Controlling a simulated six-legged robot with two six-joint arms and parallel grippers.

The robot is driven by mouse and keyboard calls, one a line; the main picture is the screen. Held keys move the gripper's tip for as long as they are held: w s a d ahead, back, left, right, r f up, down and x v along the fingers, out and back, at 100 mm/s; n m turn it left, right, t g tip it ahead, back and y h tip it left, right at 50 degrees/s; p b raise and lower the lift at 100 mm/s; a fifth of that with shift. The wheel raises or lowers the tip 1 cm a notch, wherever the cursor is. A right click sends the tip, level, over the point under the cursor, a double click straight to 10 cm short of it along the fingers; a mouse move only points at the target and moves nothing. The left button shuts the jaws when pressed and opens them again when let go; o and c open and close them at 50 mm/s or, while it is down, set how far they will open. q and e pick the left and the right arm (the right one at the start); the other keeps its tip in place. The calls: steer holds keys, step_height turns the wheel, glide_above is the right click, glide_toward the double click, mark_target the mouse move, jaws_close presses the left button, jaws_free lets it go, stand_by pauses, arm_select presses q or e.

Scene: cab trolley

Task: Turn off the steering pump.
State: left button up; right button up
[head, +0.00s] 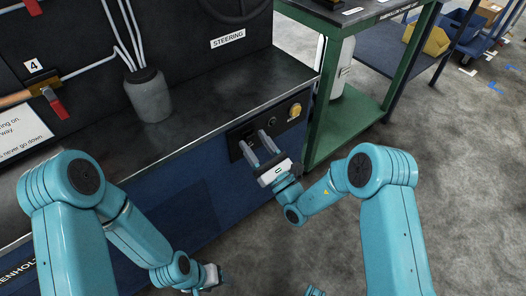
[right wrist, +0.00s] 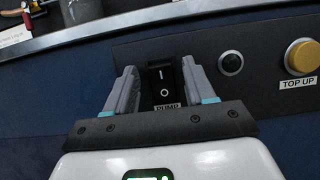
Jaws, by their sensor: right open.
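The pump switch (right wrist: 164,84) is a black rocker marked I at the top and O at the bottom, with a PUMP label (right wrist: 167,106) under it. It sits on a dark panel (head: 287,114) on the front of the steering bench. My right gripper (head: 257,143) is open in front of the panel. In the right wrist view its two fingers (right wrist: 159,70) stand on either side of the switch, with nothing between them. I cannot tell which side of the rocker is pressed in. My left gripper (head: 212,275) hangs low by the bench front; its fingers are unclear.
Right of the switch are a round black knob (right wrist: 231,63) and a yellow TOP UP button (right wrist: 302,56). A grey reservoir (head: 149,95) with hoses stands on the bench top (head: 205,85). A green-framed table (head: 345,122) stands at the right.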

arm_select(q)
steer(key=shift+r+p, duration=0.9)
steer(key=shift+r, duration=0.05)
arm_select(e)
steer(key=v, duration=1.6)
steer(key=shift+s, duration=0.1)
steer(key=s+a+f+n+g+y, duration=0.25)
steer(key=s+a+n+g, duration=0.35)
steer(key=s+g, duration=0.4)
steer(key=s+a+f+n+g+y, duration=0.1)
steer(key=s+a+f+n+g, duration=0.2)
steer(key=s+n+g, duration=0.7)
steer(key=s+d+f+n+g+h, duration=0.5)
steer(key=s+d+f+h, duration=0.1)
steer(key=d+f+h, duration=0.3)
steer(key=w+d+f+n+t+h, duration=0.3)
steer(key=w+d+n+t+h, duration=0.1)
steer(key=w, duration=0.2)
arm_select(q)
step_height(320, 180, up, 24)
steer(key=p, duration=2.4)
arm_select(e)
step_height(320, 180, up, 26)
steer(key=w+n+t, duration=0.1)
steer(key=w+t, duration=0.1)
steer(key=shift+w+a+n+t, duration=0.35)
steer(key=shift+a+n+t, duration=0.05)
steer(key=shift+a, duration=0.05)
